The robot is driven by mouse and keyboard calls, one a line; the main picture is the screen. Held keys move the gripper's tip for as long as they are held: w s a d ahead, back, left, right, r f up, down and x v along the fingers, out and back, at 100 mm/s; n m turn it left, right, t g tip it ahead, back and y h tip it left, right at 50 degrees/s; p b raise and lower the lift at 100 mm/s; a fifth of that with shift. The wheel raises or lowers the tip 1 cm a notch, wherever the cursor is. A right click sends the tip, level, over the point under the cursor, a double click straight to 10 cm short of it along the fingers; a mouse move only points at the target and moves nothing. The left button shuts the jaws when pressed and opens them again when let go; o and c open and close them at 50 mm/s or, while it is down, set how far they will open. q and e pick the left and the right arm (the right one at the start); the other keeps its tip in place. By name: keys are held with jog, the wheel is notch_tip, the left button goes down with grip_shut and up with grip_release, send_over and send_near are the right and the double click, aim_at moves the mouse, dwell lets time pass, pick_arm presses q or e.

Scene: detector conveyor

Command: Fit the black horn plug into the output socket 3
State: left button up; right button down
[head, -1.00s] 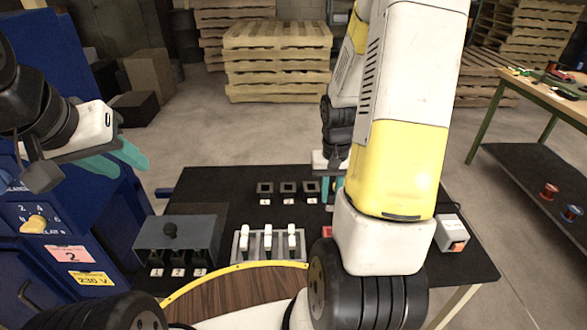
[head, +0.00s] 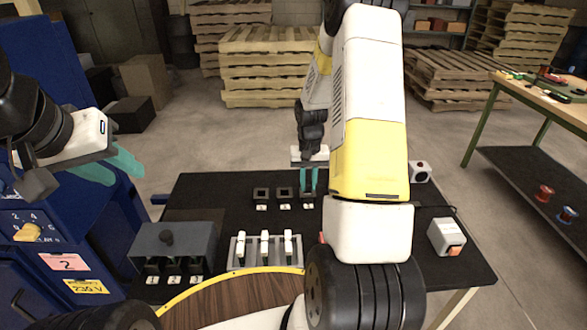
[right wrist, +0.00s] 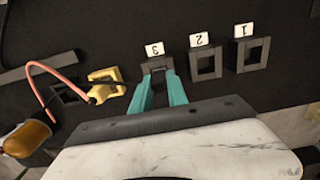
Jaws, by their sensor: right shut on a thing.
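The output sockets stand in a row on the black table, numbered 1 to 3. Output socket 3 (head: 308,194) is the right one in the head view, and it shows in the right wrist view (right wrist: 154,65) with its label "3". My right gripper (head: 308,180) is right at this socket, its teal fingers (right wrist: 159,88) pointing at it. It is shut on a dark thing between the fingers, apparently the black horn plug; the plug is mostly hidden, and I cannot tell whether it is inside the socket. My left gripper (head: 112,168) is open and empty above the blue cabinet.
Sockets 2 (head: 284,194) and 1 (head: 261,195) look empty. A yellow plug (right wrist: 105,85) with a cable lies beside socket 3. Three white switches (head: 264,246), a grey box (head: 178,240) with a knob, and a white box (head: 446,237) with an orange button stand nearer.

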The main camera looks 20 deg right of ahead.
aim_at(308, 182)
jog(key=c, duration=1.3)
grip_release()
jog(key=shift+f, duration=0.1)
notch_tip(308, 182, up, 12)
jog(key=s+a+r+n+t, duration=0.1)
jog(key=s+a+r+t, duration=0.2)
jog(key=r, duration=0.4)
jog(key=s+a+r, duration=0.4)
jog(key=s+r, duration=0.2)
jog(key=r, duration=0.1)
jog(key=s+a+r+n+t+y, duration=0.1)
jog(key=s+a+r, duration=0.1)
jog(key=s, duration=0.4)
jog(key=s+a+r+n+t+y, duration=0.1)
jog(key=s+a+r+t, duration=0.1)
jog(key=s, duration=0.5)
jog(key=shift+a+r, duration=0.25)
jog(key=shift+a, duration=0.4)
